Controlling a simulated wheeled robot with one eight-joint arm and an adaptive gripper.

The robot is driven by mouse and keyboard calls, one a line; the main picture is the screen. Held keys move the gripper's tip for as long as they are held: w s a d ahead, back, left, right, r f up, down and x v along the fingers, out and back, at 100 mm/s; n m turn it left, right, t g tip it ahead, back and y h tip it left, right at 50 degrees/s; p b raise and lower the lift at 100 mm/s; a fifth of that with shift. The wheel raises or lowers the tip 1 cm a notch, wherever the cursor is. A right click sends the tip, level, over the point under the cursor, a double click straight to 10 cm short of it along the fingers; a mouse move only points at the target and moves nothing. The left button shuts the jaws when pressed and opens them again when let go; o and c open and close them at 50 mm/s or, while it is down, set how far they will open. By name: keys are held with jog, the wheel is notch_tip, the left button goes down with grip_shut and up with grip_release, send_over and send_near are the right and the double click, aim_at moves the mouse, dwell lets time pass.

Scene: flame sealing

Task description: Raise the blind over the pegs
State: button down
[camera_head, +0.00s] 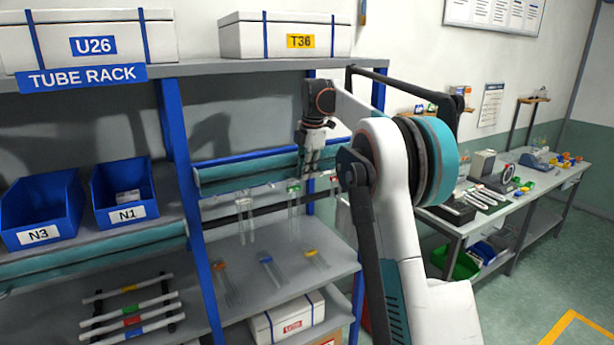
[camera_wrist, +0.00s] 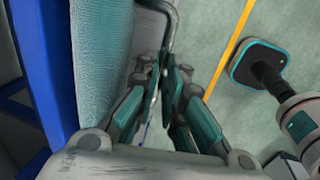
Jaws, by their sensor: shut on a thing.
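The teal blind (camera_head: 235,175) is gathered in a narrow band across the right bay of the rack, just above a row of pegs. Its ribbed teal cloth (camera_wrist: 100,55) fills the left of the wrist view. Clear tubes (camera_head: 245,215) hang from the pegs below it, in plain sight. My gripper (camera_head: 308,168) is at the right part of the blind. In the wrist view my gripper (camera_wrist: 168,85) is closed on a thin grey bent handle (camera_wrist: 170,35) beside the cloth. The exact grip point is mostly hidden between the fingers.
A shelf (camera_head: 285,265) with several loose tubes lies below. Blue bins (camera_head: 45,212) stand in the left bay, and boxes (camera_head: 285,38) stand on top. A bench (camera_head: 515,200) with instruments is at the right, with open floor in front.

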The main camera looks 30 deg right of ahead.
jog(key=shift+r, duration=0.3)
jog(key=c, duration=1.7)
grip_release()
notch_tip(320, 180, down, 31)
jog(key=b, duration=1.7)
jog(key=shift+f, duration=0.2)
jog(key=shift+s+d+r+p, duration=0.1)
jog(key=shift+s+r+p, duration=0.3)
jog(key=shift+r+p, duration=1.6)
jog(key=shift+s+r+p, duration=0.45)
jog(key=shift+r+p, duration=0.5)
jog(key=shift+r, duration=2)
jog(key=shift+s+d+r+p, duration=0.1)
jog(key=shift+s+r+p, duration=0.3)
jog(key=shift+r+p, duration=1.6)
jog(key=shift+o, duration=0.2)
jog(key=shift+r+b, duration=0.45)
jog(key=shift+r, duration=0.2)
jog(key=shift+s, duration=0.15)
